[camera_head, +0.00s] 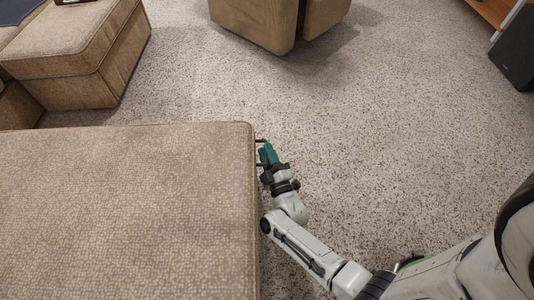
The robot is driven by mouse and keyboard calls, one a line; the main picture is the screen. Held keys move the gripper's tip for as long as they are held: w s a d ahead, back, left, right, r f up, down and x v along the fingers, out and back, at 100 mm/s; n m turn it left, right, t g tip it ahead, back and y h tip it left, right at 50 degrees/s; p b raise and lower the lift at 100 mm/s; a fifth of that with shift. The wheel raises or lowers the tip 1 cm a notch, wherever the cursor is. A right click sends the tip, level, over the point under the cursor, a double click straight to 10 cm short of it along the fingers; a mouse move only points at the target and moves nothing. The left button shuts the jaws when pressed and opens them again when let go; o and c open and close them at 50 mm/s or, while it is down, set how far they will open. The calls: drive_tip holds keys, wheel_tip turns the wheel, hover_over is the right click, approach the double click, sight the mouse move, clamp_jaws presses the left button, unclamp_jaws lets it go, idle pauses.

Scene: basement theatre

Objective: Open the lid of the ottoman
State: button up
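A large beige woven ottoman (125,215) fills the lower left of the head view. I see its broad top surface and its rounded right edge. Its lid seam and front side are hidden from this angle, and I cannot tell whether the lid is raised at all. My gripper (259,153) is at the ottoman's right edge, near its far right corner. Its two dark fingers are spread apart and point left at the edge. I see nothing between them, and I cannot tell whether the fingertips touch the ottoman.
A second, smaller beige ottoman (75,45) stands at the upper left. A brown upholstered seat (255,20) is at the top middle. A black speaker-like box (517,50) stands at the upper right. Speckled carpet (400,140) lies open in the middle and right.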

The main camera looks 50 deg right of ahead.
drive_tip(key=shift+c, duration=0.3)
clamp_jaws()
drive_tip(key=shift+r, duration=0.1)
